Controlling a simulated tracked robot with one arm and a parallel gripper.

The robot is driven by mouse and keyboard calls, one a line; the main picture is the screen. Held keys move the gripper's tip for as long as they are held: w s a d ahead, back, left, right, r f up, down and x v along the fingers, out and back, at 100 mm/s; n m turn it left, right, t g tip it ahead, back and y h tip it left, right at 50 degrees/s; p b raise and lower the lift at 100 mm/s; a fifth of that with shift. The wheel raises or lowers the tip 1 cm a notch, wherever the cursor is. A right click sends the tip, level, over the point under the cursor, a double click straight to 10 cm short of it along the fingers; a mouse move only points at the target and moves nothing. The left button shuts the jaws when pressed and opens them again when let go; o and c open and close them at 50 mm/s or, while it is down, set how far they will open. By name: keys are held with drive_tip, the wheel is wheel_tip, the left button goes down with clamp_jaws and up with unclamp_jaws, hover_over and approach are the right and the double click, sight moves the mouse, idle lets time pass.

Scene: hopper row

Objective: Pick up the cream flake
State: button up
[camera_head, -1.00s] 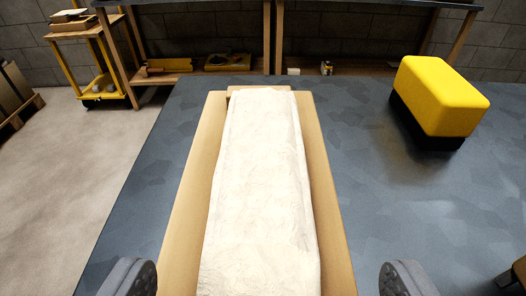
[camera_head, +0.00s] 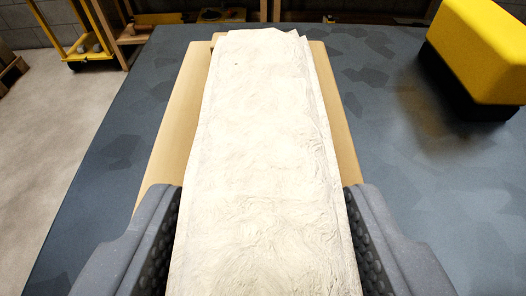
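The cream flake (camera_head: 265,150) is a long, pale, wrinkled slab. It runs from the bottom edge of the view away to the upper middle, over a tan wooden board (camera_head: 178,130). My gripper (camera_head: 265,205) has one grey finger on each side of the near part of the flake. The textured inner pads stand right along its two long edges, with no gap visible on either side. The fingers look shut on it. The near end of the flake is out of view. I cannot tell whether it is clear of the board.
A yellow block (camera_head: 480,50) with a black base stands at the upper right. A yellow cart (camera_head: 82,45) and wooden shelving (camera_head: 130,36) stand at the back left.

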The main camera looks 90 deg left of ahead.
drive_tip(key=shift+r, duration=0.1)
drive_tip(key=shift+r, duration=1.8)
drive_tip(key=s+a+r, duration=0.1)
drive_tip(key=s+a, duration=0.1)
drive_tip(key=s, duration=1.4)
drive_tip(key=shift+r, duration=0.1)
